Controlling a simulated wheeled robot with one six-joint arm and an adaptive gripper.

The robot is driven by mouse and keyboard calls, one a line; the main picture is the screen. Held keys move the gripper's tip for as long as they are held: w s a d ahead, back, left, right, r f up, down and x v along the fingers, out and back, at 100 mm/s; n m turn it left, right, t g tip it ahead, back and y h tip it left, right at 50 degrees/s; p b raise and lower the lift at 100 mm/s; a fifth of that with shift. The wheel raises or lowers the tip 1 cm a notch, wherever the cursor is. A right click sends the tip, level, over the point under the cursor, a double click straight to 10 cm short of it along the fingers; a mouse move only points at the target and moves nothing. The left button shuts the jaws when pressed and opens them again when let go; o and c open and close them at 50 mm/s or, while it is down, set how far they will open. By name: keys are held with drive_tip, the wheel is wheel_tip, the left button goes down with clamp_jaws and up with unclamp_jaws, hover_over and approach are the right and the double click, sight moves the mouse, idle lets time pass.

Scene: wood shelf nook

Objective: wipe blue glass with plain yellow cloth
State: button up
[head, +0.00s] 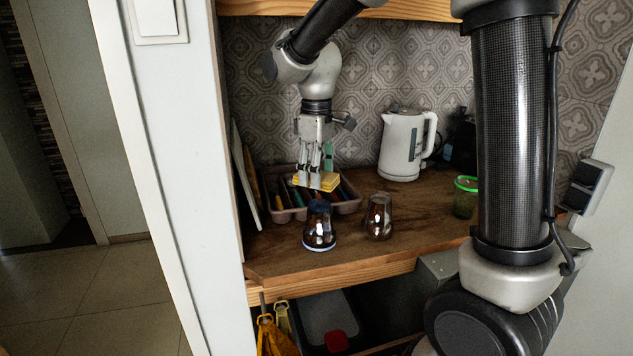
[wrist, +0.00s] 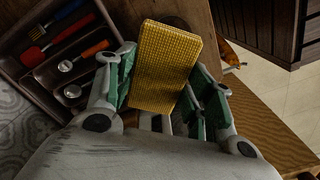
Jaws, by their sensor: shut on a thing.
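My gripper (head: 315,172) is shut on the yellow cloth (head: 325,182), a flat folded pad with a plain weave. In the wrist view the cloth (wrist: 165,65) sits between the green-padded fingers of my gripper (wrist: 165,82). The blue glass (head: 318,229) stands on the wooden counter, its wide blue-edged end at the bottom. In the head view the cloth shows just above the glass's narrow top; I cannot tell whether they touch. I cannot make out the glass in the wrist view, where the cloth covers the middle.
A second, clear brownish glass (head: 378,217) stands close on the right. A cutlery tray (head: 347,206) lies behind the blue glass; it also shows in the wrist view (wrist: 22,62). A white kettle (head: 401,147) and a green-rimmed cup (head: 466,197) stand further right. The counter front (head: 300,262) is clear.

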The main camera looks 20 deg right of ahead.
drive_tip(key=shift+r, duration=2.05)
drive_tip(key=shift+f, duration=0.15)
